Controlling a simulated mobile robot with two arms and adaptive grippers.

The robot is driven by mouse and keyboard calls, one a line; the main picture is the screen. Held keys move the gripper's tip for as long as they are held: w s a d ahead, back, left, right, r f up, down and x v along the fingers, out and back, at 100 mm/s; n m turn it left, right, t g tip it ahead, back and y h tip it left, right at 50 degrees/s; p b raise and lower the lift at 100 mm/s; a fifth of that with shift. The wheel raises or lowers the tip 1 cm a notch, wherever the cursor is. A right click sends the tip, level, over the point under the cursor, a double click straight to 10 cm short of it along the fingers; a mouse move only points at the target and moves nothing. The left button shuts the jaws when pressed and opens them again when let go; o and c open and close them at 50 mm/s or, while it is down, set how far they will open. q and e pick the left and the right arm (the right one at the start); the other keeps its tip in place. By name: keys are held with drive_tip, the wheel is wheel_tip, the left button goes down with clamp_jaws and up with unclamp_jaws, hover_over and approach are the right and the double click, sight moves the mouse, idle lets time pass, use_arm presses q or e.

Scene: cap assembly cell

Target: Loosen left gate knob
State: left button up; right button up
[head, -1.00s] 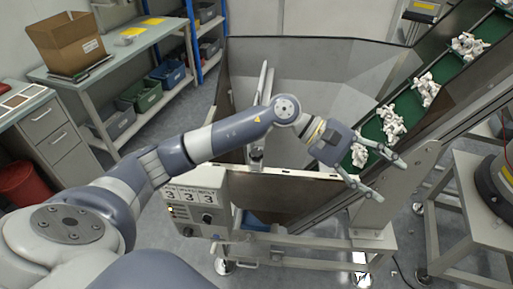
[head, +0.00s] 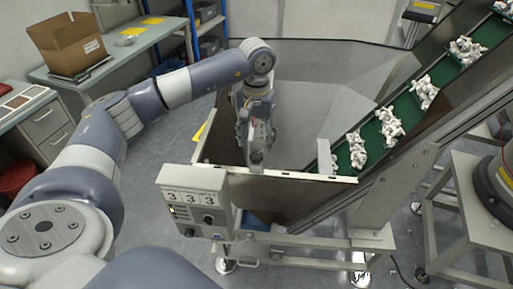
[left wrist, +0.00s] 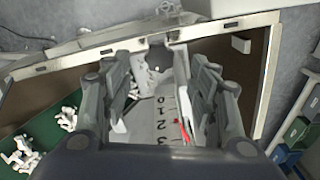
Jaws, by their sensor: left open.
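My left gripper (head: 258,158) points down at the near wall of the hopper (head: 215,150) in the head view. It hides the left gate knob there. In the left wrist view its two fingers (left wrist: 158,75) are open and apart. Between them is a grey gate plate (left wrist: 150,125) with a scale of numbers and a red mark. A small grey bracket (left wrist: 157,50) stands at the rim just beyond the fingertips. I cannot clearly tell the knob from these grey parts. My right gripper is in neither view.
A green conveyor (head: 372,130) carrying white parts rises to the right. A light grey block (head: 326,157) sits at the rim, right of the gripper. A workbench (head: 170,30) is behind left.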

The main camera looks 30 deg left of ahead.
sight(256, 155)
use_arm(q)
drive_tip(key=shift+f+p, duration=0.7)
drive_tip(key=shift+f, duration=2)
drive_tip(key=c, duration=1.1)
